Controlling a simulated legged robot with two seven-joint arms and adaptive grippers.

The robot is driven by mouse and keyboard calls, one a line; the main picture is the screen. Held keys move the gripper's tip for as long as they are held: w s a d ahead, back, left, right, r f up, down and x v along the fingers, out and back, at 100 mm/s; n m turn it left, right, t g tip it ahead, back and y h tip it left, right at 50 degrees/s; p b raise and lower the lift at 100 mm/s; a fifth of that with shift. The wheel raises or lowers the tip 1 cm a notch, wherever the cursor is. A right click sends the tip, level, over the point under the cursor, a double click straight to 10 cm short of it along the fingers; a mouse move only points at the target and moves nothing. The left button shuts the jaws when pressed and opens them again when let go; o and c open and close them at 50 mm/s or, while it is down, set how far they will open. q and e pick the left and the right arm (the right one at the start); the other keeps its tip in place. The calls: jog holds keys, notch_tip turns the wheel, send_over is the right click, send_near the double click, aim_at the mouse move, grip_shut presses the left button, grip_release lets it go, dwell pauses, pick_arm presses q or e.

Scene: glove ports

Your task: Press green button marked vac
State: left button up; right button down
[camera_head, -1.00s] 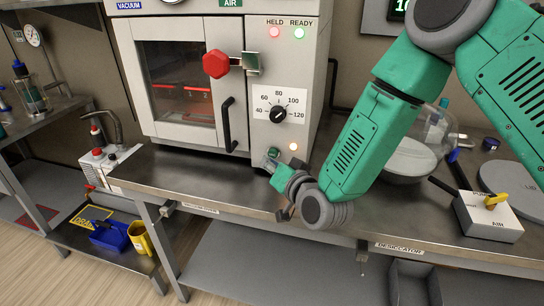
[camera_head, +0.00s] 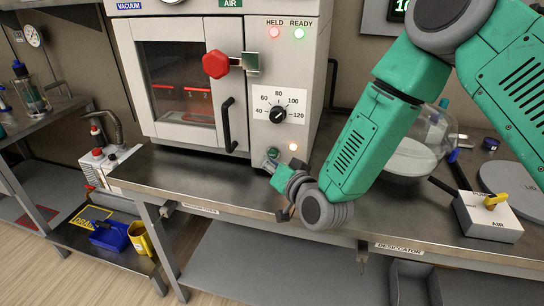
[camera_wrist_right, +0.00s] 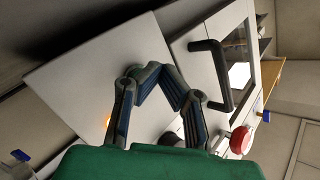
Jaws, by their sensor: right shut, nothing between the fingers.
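The vacuum oven (camera_head: 190,65) stands on the steel bench with its door shut. In the right wrist view a green round button (camera_wrist_right: 133,72) shows on the oven's pale front panel, partly hidden by my fingertips. My right gripper (camera_wrist_right: 152,70) is shut and empty, its fingertips at the button; I cannot tell whether they touch it. The "vac" marking is not readable. My left gripper is not in view.
Above the gripper are a dial knob (camera_head: 278,116), a black door handle (camera_head: 228,125) and a red door latch knob (camera_head: 216,64). A glass desiccator (camera_head: 411,158) and an air valve box (camera_head: 487,216) stand on the bench to the right. The bench front is clear.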

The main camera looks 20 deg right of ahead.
jog(key=shift+w+d, duration=0.1)
dwell(0.3)
jog(key=shift+w+d, duration=0.2)
jog(key=shift+w+d, duration=0.1)
jog(key=shift+w, duration=0.1)
dwell(0.6)
jog(key=shift+r, duration=0.1)
jog(key=shift+s+a, duration=0.4)
jog(key=shift+s, duration=0.15)
jog(key=shift+s+a+p, duration=0.15)
jog(key=shift+s+a, duration=0.4)
jog(key=shift+s, duration=0.3)
jog(key=shift+s+a+p, duration=0.2)
jog(key=shift+s+a, duration=0.4)
jog(key=shift+s, duration=0.2)
jog(key=shift+s+a+p, duration=0.15)
jog(key=shift+s+a, duration=0.4)
jog(key=shift+s, duration=0.3)
